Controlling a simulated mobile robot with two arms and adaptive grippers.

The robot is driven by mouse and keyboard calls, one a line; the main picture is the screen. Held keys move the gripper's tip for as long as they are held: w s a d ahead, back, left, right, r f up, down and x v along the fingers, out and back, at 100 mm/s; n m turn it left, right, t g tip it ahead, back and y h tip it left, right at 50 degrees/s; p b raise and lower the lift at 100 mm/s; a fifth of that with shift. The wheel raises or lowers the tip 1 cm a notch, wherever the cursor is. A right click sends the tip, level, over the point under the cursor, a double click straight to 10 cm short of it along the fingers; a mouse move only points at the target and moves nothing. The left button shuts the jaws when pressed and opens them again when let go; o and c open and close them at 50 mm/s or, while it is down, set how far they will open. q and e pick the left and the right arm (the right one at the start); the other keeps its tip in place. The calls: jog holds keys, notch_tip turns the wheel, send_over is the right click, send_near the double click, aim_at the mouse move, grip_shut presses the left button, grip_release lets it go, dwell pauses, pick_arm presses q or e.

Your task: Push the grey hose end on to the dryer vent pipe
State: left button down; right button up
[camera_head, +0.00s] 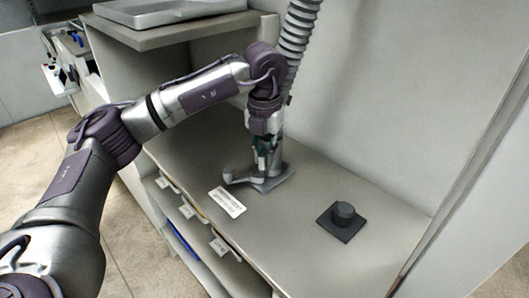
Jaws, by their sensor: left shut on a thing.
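The grey ribbed hose (300,32) hangs down from the top of the view and passes behind my left wrist. My left gripper (262,160) points down and is shut on the hose's lower end, which is mostly hidden by the gripper and wrist. Directly below stands a grey pipe fitting on a flat base plate (272,184), which looks like the vent pipe. I cannot tell whether the hose end is around the pipe or just above it. My right gripper is not in view.
A black round knob-like piece on a square plate (343,218) sits to the right on the grey worktop (290,235). A white printed label (227,201) lies near the front edge. A shelf with a tray (165,10) is at upper left. A wall stands behind.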

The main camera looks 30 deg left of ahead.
pick_arm(q)
jog(key=c, duration=1.1)
grip_release()
jog(key=shift+o, duration=0.2)
notch_tip(320, 180, up, 12)
